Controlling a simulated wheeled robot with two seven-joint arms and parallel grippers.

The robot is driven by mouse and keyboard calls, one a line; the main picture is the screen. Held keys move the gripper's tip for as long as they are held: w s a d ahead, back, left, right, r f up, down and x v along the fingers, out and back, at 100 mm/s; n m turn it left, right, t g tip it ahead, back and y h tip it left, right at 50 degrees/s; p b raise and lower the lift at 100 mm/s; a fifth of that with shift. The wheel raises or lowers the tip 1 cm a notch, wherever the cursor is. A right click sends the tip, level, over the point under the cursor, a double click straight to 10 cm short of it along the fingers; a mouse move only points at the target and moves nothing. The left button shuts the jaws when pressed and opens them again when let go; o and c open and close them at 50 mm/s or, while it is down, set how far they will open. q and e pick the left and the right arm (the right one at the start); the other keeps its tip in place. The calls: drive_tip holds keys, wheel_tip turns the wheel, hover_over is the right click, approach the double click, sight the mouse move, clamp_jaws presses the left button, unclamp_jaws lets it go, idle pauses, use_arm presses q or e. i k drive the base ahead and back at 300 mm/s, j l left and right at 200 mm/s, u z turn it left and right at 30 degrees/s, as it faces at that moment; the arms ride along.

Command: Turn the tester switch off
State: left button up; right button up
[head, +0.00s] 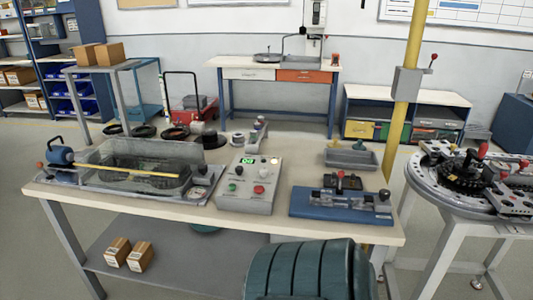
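A grey tester box (246,203) with a sloped panel stands near the middle of the front table. Its small display (247,160) is lit green. The panel carries a green button (232,187), a red button (259,189) and other small controls. They are too small to tell which is the switch or how it is set. To the box's left is a clear-walled tank (150,163) with a yellow rod across it and a round gauge (199,192) at its front right. Neither of my grippers is in view.
The wooden table (140,204) also bears a blue fixture (340,205), a grey tray (351,157) and dark rings (145,131). A yellow post (411,50) rises behind its right end. A round turntable (425,187) stands at right. A dark teal ribbed object (305,272) is at front.

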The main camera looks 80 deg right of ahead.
sight(239, 169)
drive_tip(key=z, duration=2.3)
